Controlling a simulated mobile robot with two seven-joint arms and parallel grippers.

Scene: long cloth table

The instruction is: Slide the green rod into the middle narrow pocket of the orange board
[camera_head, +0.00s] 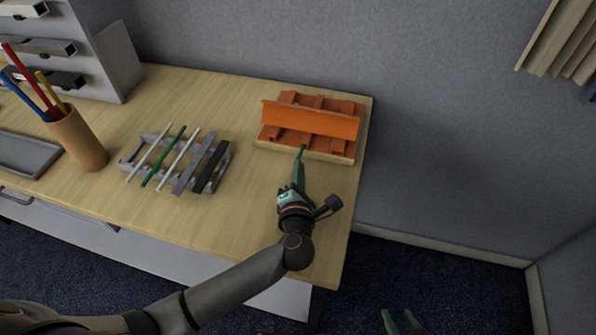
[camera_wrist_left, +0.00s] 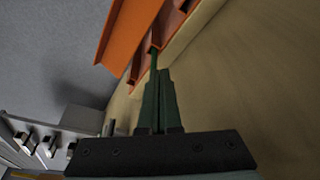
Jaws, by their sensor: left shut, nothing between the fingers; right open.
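The orange board (camera_head: 310,121) stands near the table's far right corner, with an upright orange panel across its slotted base; it also shows at the top of the left wrist view (camera_wrist_left: 124,38). My right gripper (camera_head: 399,314) is open, low over the floor.
A grey rack (camera_head: 128,166) to the left holds several rods and bars, including another green rod (camera_head: 164,156). A brown cup (camera_head: 82,140) with coloured sticks stands further left, near a grey tray (camera_head: 30,157). Bare table lies between rack and board. The table's right edge is close to the board.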

